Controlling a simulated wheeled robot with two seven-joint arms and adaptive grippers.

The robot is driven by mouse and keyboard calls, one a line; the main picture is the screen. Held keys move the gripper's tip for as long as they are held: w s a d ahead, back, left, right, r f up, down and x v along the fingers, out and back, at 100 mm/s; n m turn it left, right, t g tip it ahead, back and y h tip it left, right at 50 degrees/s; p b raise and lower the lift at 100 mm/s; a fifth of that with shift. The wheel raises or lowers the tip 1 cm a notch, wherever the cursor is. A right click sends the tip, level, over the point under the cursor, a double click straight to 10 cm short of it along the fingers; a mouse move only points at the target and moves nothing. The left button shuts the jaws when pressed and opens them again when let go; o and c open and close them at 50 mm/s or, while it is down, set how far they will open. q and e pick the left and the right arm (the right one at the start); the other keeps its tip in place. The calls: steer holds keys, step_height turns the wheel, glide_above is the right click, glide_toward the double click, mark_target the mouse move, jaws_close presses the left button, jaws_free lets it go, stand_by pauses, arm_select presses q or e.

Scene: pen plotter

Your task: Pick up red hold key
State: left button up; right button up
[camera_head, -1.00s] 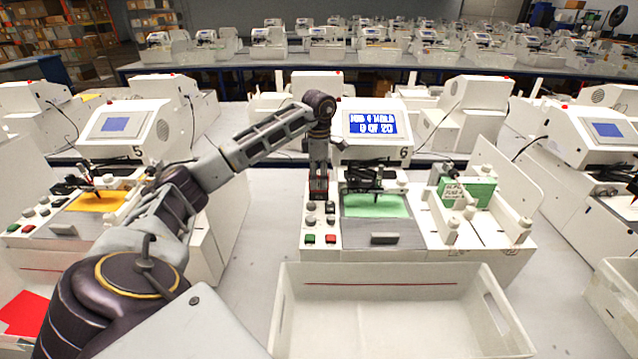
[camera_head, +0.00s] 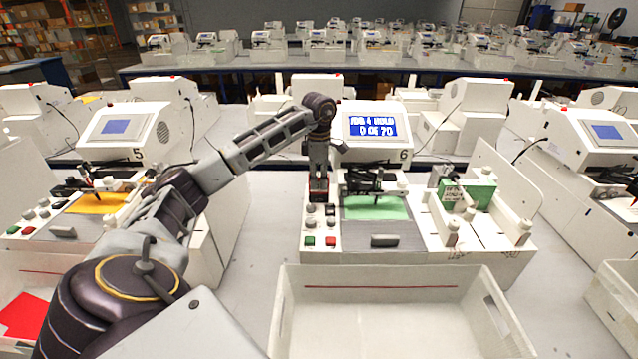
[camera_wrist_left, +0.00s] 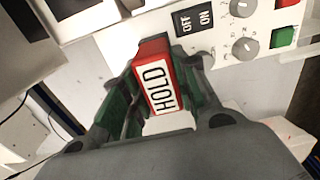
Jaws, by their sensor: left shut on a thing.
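The red hold key (camera_wrist_left: 153,80) is a red block with a white "HOLD" label, seen in the left wrist view. My left gripper (camera_wrist_left: 155,105) is shut on it, with a finger on either side. In the head view my left gripper (camera_head: 319,190) points down at the left edge of plotter 6 (camera_head: 384,242), above its knobs. The key is largely hidden there. Whether the key touches the plotter panel is hard to tell. My right gripper is not in view.
An OFF/ON switch (camera_wrist_left: 195,21), grey knobs (camera_wrist_left: 245,48) and a green button (camera_wrist_left: 284,37) lie close to the key. A white bin (camera_head: 390,322) stands in front of plotter 6. Plotter 5 (camera_head: 120,133) is to the left.

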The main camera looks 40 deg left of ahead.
arm_select(q)
steer(key=shift+r, duration=0.15)
steer(key=shift+r+p, duration=0.3)
steer(key=shift+r, duration=4.6)
